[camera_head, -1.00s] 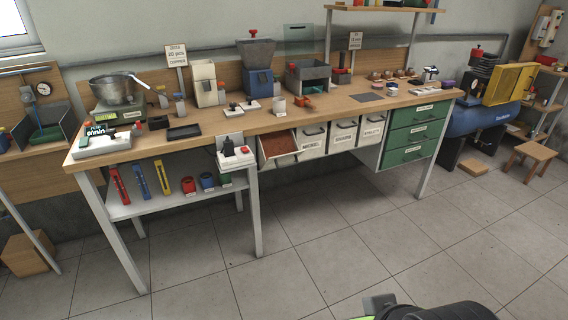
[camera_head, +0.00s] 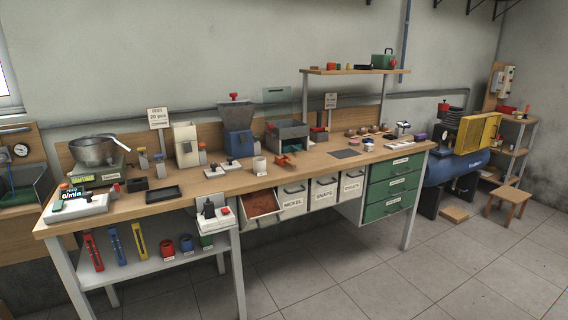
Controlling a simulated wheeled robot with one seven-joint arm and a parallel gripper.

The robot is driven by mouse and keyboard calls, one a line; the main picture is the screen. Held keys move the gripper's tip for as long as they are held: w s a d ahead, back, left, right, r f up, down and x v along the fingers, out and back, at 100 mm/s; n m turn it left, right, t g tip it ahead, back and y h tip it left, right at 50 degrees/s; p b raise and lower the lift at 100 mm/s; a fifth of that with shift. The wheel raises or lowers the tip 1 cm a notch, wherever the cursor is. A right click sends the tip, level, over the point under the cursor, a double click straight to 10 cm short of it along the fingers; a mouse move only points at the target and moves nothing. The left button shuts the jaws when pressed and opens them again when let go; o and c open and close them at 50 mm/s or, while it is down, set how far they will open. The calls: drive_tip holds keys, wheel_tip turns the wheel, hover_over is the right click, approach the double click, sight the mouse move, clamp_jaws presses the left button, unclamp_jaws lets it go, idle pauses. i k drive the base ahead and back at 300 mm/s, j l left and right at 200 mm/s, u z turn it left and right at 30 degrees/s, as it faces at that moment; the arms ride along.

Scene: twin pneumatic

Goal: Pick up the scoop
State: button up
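I cannot clearly make out a scoop. A small orange-red object (camera_head: 284,160) on the workbench (camera_head: 318,161), in front of a grey open-topped box, could be one, but it is too small to tell. A metal bowl (camera_head: 93,150) with a thin handle-like piece at its rim sits on the scale (camera_head: 97,180) at the left end of the bench. A pulled-out bin (camera_head: 262,206) with reddish-brown contents hangs under the front edge of the bench. My gripper is not in view.
Closed bins labelled NICKEL (camera_head: 292,203) and others, then green drawers (camera_head: 391,188), line the bench front. A small white unit (camera_head: 212,216) stands out at the front left. A wooden stool (camera_head: 507,200) and blue compressor (camera_head: 452,170) are at right. The floor in front is clear.

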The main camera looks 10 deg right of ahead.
sight(285, 161)
drive_tip(key=i+l+u, duration=1.35)
drive_tip(key=l, duration=0.25)
drive_tip(key=i+l+u, duration=0.1)
drive_tip(key=l+u, duration=0.15)
drive_tip(key=l, duration=0.15)
drive_tip(key=i+l+u, duration=0.1)
drive_tip(key=l+u, duration=0.15)
drive_tip(key=l, duration=0.2)
drive_tip(key=l+u, duration=0.3)
drive_tip(key=l, duration=0.2)
